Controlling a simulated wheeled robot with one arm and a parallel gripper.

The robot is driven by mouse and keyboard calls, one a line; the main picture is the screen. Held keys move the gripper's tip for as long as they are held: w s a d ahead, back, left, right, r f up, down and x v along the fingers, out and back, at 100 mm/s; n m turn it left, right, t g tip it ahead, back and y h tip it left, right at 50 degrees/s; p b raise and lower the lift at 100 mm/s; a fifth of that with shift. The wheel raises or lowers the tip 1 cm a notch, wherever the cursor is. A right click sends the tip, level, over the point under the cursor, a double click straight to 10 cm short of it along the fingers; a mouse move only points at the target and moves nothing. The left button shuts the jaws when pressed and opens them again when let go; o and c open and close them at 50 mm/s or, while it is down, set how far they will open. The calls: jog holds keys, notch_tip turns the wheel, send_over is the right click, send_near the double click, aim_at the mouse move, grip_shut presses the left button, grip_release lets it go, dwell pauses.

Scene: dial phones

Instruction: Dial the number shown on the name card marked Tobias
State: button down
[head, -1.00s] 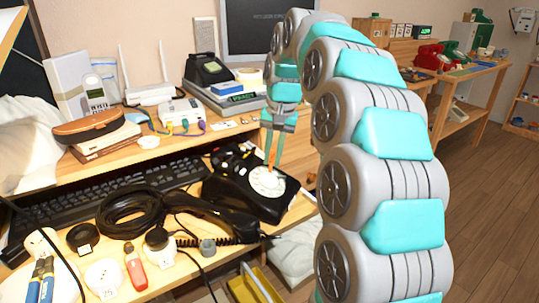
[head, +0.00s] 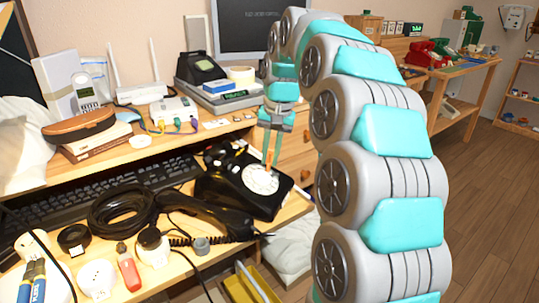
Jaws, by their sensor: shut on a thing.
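The black rotary phone (head: 228,188) sits on the desk with its white dial (head: 261,180) facing up. My gripper (head: 271,130) is above the dial, shut on a thin orange stick (head: 271,150). The stick points down and its lower end is at the upper part of the dial; I cannot tell whether it touches or which hole it is at. The black handset (head: 212,213) lies off the phone, in front of it. Small white cards (head: 216,124) lie on the raised shelf; their writing is too small to read, so I cannot tell which is marked Tobias.
A keyboard (head: 110,190), a coiled black cable (head: 122,212), a red marker-like item (head: 128,268) and white plugs crowd the desk. A yellow bin (head: 250,283) is below the desk edge. Open floor lies to the right.

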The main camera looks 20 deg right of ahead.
jog(key=shift+s+d+f, duration=0.2)
jog(key=shift+s+d, duration=0.1)
jog(key=shift+s, duration=0.05)
jog(key=shift+s+d+r, duration=0.15)
jog(key=shift+r, duration=0.3)
jog(key=shift+s+d+r, duration=0.1)
jog(key=shift+s+r, duration=0.05)
jog(key=shift+r, duration=0.25)
jog(key=shift+a, duration=0.1)
jog(key=shift+w+a+r+p, duration=0.1)
jog(key=shift+a+r+p, duration=0.25)
jog(key=shift+a, duration=0.55)
jog(key=shift+a+r+p, duration=0.2)
jog(key=shift+a+r, duration=0.2)
jog(key=shift+a, duration=0.45)
jog(key=shift+w+a+r+p, duration=0.1)
jog(key=shift+a+r+p, duration=0.25)
jog(key=shift+a, duration=0.55)
jog(key=shift+f, duration=0.1)
jog(key=shift+w+a+f, duration=0.1)
jog(key=shift+f, duration=0.35)
jog(key=shift+w+a+f+b, duration=0.15)
jog(key=shift+f+b, duration=0.15)
jog(key=shift+f, duration=0.15)
